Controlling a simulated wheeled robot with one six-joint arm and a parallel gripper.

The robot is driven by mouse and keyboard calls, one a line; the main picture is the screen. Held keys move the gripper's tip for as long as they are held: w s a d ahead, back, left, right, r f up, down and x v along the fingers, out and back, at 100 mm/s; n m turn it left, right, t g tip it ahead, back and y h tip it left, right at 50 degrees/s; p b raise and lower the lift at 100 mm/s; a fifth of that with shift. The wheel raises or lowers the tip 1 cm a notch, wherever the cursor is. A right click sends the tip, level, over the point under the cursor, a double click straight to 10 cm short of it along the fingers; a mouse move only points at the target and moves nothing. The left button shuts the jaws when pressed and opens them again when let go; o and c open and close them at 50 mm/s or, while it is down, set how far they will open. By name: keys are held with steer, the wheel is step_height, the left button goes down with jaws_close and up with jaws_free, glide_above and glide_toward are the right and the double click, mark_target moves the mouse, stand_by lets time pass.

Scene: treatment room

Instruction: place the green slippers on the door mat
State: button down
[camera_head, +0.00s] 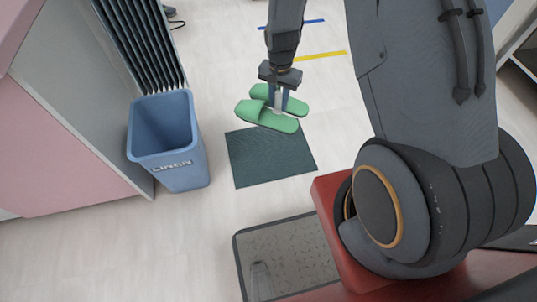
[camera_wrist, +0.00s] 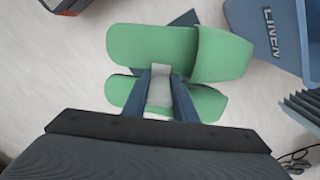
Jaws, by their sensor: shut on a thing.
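The green slippers (camera_head: 267,116) hang as a pair from my gripper (camera_head: 277,108) in the head view. They appear raised above the floor, over the far edge of the dark green door mat (camera_head: 270,160). In the wrist view the slippers (camera_wrist: 152,46) lie side by side, with a pale piece between them where my gripper (camera_wrist: 160,88) is shut. Their closed toe ends point toward the linen bin side. The mat is bare in the head view, with its far edge partly hidden by the slippers.
A blue linen bin (camera_head: 165,135) stands left of the mat, below a dark ribbed panel (camera_head: 140,45). A pink and white cabinet (camera_head: 70,120) is at the far left. Yellow (camera_head: 320,55) and blue floor strips lie beyond.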

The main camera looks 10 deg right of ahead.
steer(key=w+f+m+b, duration=0.3)
steer(key=f+b, duration=0.6)
steer(key=f, duration=0.3)
steer(key=w+f+m+b, duration=0.4)
steer(key=f+b, duration=0.4)
steer(key=f, duration=0.4)
steer(key=w+f+m+b, duration=0.3)
steer(key=f+b, duration=0.6)
steer(key=f, duration=0.2)
steer(key=b, duration=0.5)
glide_above(270, 154)
step_height(270, 154, down, 10)
steer(key=shift+f, duration=0.2)
steer(key=shift+f, duration=0.1)
steer(key=c, duration=1.7)
jaws_free()
steer(key=shift+o, duration=1.3)
